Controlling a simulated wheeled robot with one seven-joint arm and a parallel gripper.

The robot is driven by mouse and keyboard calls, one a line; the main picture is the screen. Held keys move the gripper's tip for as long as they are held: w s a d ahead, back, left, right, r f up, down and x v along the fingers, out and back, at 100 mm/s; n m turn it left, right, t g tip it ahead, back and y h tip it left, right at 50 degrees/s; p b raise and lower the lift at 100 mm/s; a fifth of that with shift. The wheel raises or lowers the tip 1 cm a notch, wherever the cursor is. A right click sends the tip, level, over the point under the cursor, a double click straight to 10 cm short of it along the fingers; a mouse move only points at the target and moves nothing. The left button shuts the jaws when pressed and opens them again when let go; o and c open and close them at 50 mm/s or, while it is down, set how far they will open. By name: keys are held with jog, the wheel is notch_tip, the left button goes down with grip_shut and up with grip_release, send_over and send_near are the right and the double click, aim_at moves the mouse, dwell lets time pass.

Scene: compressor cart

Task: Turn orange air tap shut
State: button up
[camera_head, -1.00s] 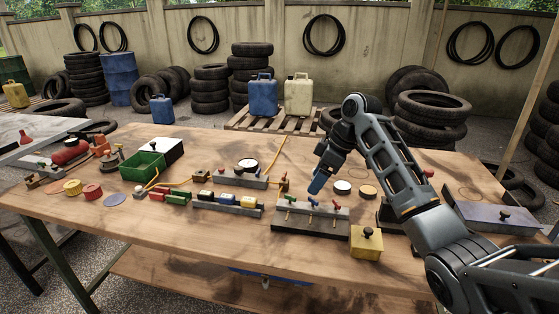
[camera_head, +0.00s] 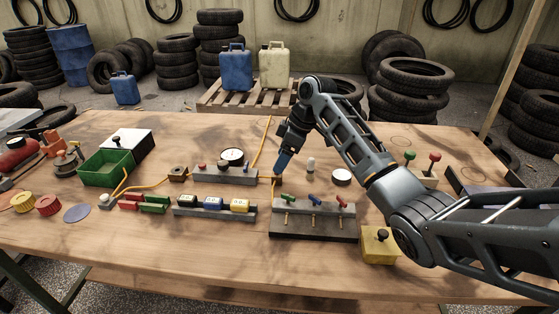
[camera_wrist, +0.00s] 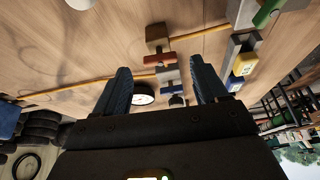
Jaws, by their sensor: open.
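A grey manifold (camera_head: 225,175) with a round white gauge (camera_head: 232,156) stands mid-table. A small red-orange handle (camera_head: 202,166) is on it, and I take this for the orange tap; its colour is hard to tell. In the wrist view, a reddish bar handle (camera_wrist: 160,60) lies across the manifold beside a blue one (camera_wrist: 170,75), near the gauge (camera_wrist: 143,95). My gripper (camera_head: 282,166) is open and points down near the manifold's right end. In the wrist view its fingers (camera_wrist: 160,66) are spread and empty, with the manifold seen between them. Their height above it is unclear.
A dark block with green, blue and red taps (camera_head: 313,218) stands in front of my gripper. A yellow box (camera_head: 379,245) is right of it. A rail with coloured modules (camera_head: 214,207) lies in front of the manifold. A yellow-orange hose (camera_head: 264,143) runs behind the manifold. A green bin (camera_head: 107,170) stands left.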

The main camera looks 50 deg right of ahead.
jog(key=shift+x, duration=1.15)
jog(key=c, duration=1.1)
